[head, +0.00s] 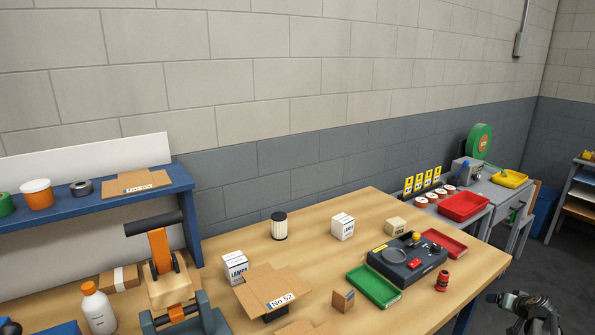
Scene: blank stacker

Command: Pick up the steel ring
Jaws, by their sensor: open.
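A dark stacker unit (412,274) stands on the wooden table at the right. A round grey shape (394,256) on its top left looks like the steel ring; it is too small to tell whether it lies loose or in a recess. A yellow knob and red parts also show on the unit. My gripper (494,298) is at the lower right, beyond the table's right edge and apart from the unit. It is open, and I see nothing in it.
A green tray (373,299) and a red tray (461,249) flank the unit. A red bottle-like item (442,281) stands between the unit and my gripper. A small brown box (343,300) and an open carton (272,285) stand to the left.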

